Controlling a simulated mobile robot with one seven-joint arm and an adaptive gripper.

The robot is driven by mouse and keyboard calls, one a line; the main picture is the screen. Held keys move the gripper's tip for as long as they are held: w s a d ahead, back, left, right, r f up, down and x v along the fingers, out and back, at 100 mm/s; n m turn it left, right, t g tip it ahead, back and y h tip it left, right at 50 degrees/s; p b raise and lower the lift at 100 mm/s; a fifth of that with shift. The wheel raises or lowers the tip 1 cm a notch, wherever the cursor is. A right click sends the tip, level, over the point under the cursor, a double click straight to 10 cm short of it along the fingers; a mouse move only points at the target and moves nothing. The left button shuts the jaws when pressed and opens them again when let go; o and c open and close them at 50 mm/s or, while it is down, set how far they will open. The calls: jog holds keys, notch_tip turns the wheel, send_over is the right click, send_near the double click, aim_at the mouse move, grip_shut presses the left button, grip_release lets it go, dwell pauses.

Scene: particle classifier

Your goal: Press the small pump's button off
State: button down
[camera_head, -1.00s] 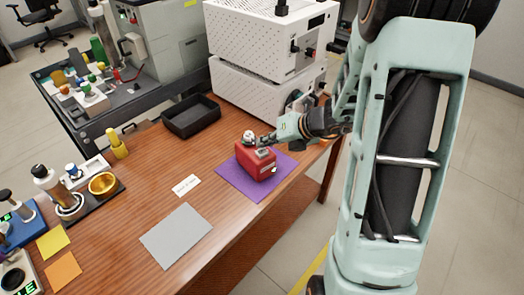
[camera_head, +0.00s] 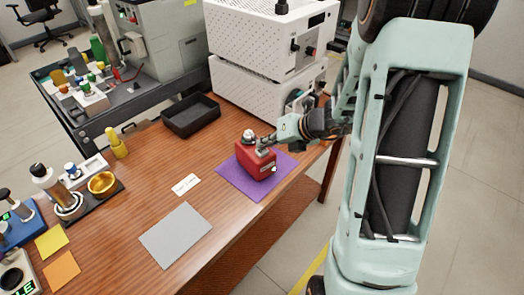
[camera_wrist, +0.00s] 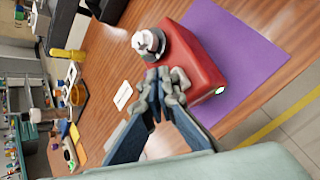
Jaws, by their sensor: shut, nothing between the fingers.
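The small pump is a red box (camera_head: 258,166) on a purple mat (camera_head: 232,181), with a round silver-and-white fitting (camera_head: 248,136) on top. It also shows in the wrist view (camera_wrist: 196,62), where a small round greenish-white light (camera_wrist: 220,90) glows on its side face. My gripper (camera_head: 262,146) is shut and empty, with its fingertips at the top of the pump beside the fitting. In the wrist view the closed grey fingertips (camera_wrist: 167,86) overlap the pump's near top edge. I cannot tell whether they touch it. I cannot make out the button clearly; the fingers hide part of the top.
A white perforated instrument stack (camera_head: 262,92) stands behind the pump. A black tray (camera_head: 191,116) lies left of it. A grey sheet (camera_head: 175,234) and a small label card (camera_head: 186,185) lie in front left. The wooden table between them is clear.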

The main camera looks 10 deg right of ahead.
aim_at(264, 151)
jog(key=shift+f+b, duration=0.7)
jog(key=shift+f, duration=0.25)
dwell(0.9)
jog(key=shift+r, duration=0.15)
jog(key=shift+r+p, duration=1.2)
jog(key=shift+p, duration=0.05)
notch_tip(264, 151, up, 5)
jog(key=p, duration=0.5)
jog(key=shift+r, duration=0.1)
dwell(0.3)
